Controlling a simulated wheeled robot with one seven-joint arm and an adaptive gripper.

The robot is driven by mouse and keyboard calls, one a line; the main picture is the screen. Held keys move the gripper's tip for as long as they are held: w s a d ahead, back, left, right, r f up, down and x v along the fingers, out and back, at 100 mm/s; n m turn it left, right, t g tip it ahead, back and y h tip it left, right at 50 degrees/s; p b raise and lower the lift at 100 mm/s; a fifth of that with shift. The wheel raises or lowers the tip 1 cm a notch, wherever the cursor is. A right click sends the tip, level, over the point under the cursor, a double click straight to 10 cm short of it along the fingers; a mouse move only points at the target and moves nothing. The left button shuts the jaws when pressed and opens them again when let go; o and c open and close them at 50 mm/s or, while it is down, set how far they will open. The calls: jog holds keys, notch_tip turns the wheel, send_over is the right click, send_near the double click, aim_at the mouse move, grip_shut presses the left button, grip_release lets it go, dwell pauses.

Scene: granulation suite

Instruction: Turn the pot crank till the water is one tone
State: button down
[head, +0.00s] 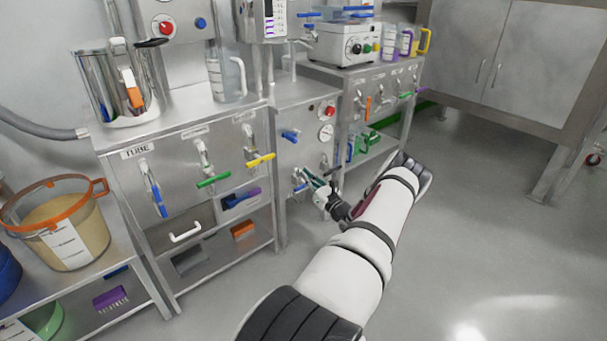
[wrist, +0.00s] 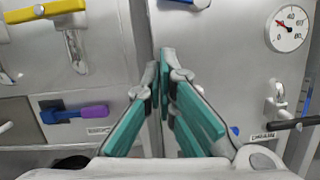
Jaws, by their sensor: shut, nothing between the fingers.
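A tall steel pot (head: 103,92) stands on the left counter in the head view. A dark handle (head: 152,42) sticks out at its top right; I cannot tell whether it is the crank. The water inside is hidden. My gripper (head: 308,178) is far to the right of the pot and lower, in front of the middle cabinet panel. In the wrist view its teal fingers (wrist: 165,62) are shut and empty, pointing at the panel edge. A blue handle (head: 299,188) lies close beside the fingers; contact cannot be told.
Valves with blue, green (head: 213,181) and yellow (head: 261,160) handles line the left cabinet front. A gauge (wrist: 288,28) and a black-handled valve (wrist: 291,124) are right of the fingers. A clear jug (head: 228,78) stands on the counter. The floor (head: 470,220) at right is clear.

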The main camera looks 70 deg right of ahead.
jog(key=w+d+r+b, duration=0.3)
jog(key=w+d+r, duration=0.1)
jog(key=w+r, duration=0.2)
jog(key=shift+w+d, duration=0.15)
jog(key=shift+d, duration=0.15)
dwell(0.3)
jog(key=r+m+p, duration=0.1)
jog(key=m+p, duration=0.1)
jog(key=shift+w+a+r+h+p, duration=0.15)
jog(key=shift+r+h+p, duration=0.15)
jog(key=shift+r+p, duration=0.05)
jog(key=shift+f, duration=0.1)
